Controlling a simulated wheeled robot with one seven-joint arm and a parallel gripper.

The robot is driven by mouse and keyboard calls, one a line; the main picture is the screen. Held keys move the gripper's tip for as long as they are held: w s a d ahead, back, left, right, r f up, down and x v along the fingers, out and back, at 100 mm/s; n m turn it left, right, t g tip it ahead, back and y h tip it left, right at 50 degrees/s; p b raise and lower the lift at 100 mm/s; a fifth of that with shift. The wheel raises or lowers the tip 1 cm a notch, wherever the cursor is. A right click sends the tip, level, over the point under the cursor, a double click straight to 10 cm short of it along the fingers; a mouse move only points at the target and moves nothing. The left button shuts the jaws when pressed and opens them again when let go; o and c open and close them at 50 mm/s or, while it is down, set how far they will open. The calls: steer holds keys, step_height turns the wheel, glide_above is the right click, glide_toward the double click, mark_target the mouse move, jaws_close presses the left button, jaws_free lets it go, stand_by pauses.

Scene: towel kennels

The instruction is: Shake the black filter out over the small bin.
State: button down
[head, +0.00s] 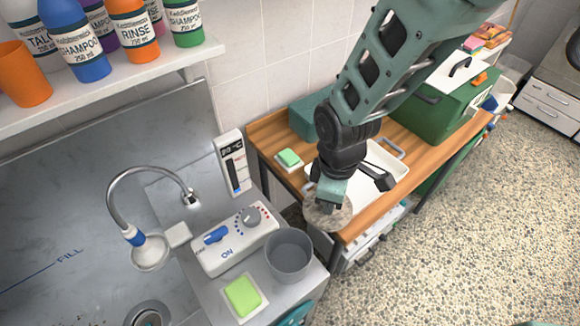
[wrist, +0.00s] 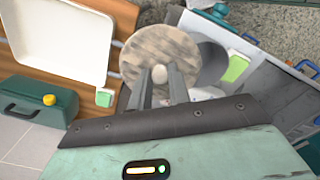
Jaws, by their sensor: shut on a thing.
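My gripper (head: 329,197) is shut on the pale central knob of a round disc, which I take to be the filter (head: 318,216). The disc looks mottled grey-brown rather than black. In the wrist view the gripper's fingers (wrist: 160,76) meet at the knob and the filter (wrist: 150,45) faces the camera. The small bin (head: 289,257), a grey open cup, stands on the counter end beside the control box. The filter is up and to the right of it in the head view, near the wooden table's corner. In the wrist view the filter partly hides the bin (wrist: 213,66).
A white tray (head: 390,160) and a green case (head: 440,105) are on the wooden table (head: 262,135). A white control box (head: 235,238), a green sponge (head: 242,296) and a curved shower hose (head: 112,195) are near the bin. A bottle shelf (head: 120,88) overhangs the upper left.

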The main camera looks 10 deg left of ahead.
steer(key=s+a+r+n+p, duration=0.4)
steer(key=s+a+r+p, duration=0.1)
steer(key=s+a+r, duration=0.2)
step_height(320, 180, down, 10)
steer(key=g+y+b, duration=1.4)
steer(key=g+b, duration=0.3)
steer(key=b, duration=1.1)
steer(key=shift+w+d+n, duration=0.3)
steer(key=shift+w+d, duration=0.1)
